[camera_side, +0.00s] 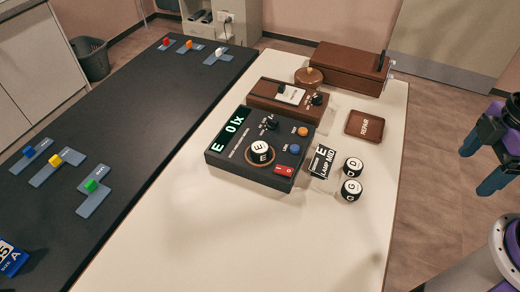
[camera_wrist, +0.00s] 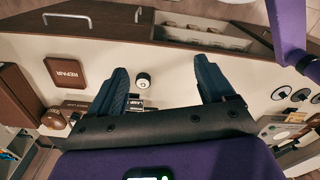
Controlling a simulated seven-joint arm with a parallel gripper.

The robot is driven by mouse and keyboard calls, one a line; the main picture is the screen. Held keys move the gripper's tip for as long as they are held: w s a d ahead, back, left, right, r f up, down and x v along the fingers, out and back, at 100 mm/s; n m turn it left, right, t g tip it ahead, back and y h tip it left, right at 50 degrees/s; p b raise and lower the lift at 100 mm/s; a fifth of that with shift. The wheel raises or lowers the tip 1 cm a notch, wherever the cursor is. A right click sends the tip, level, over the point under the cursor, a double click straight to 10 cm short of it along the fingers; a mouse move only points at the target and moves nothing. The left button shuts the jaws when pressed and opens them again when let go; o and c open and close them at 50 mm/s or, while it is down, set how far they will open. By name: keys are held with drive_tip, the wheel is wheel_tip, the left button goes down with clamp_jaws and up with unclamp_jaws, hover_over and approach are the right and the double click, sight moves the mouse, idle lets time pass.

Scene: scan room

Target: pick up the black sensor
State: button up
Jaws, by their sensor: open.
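Several small black cylinders with white lettered tops could be the sensor. The sensor marked D (camera_side: 353,168) and the sensor marked G (camera_side: 351,190) stand upright on the white table, beside a black card reading "E LAMP MID" (camera_side: 322,162). The sensor marked E (camera_side: 260,150) sits in a round ring on the black meter (camera_side: 222,160), whose display reads "E 0 lx". My gripper (camera_side: 476,170) is open and empty, off to the right of the table in the side view. In the wrist view, one black-and-white sensor (camera_wrist: 142,80) shows between my open fingers (camera_wrist: 160,68), apart from them.
A brown box with a dial (camera_side: 290,100), a round brown pot (camera_side: 309,77), a long brown case (camera_side: 348,68) and a "REPAIR" tray (camera_side: 365,125) stand behind. A dark mat (camera_side: 130,130) with coloured blocks lies left. The table's front is clear.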

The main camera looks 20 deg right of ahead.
drive_tip(key=w+a+f+n+t+h, duration=0.2)
drive_tip(key=w+a+n+t+h, duration=0.35)
drive_tip(key=w+a, duration=1)
drive_tip(key=n+t+h, duration=0.2)
drive_tip(key=n+t, duration=0.4)
drive_tip(key=n, duration=0.5)
approach(259, 150)
drive_tip(key=shift+g, duration=0.25)
drive_tip(key=shift+x, duration=4.65)
drive_tip(key=shift+w+r, duration=0.1)
drive_tip(key=shift+r, duration=0.15)
drive_tip(key=c, duration=1.3)
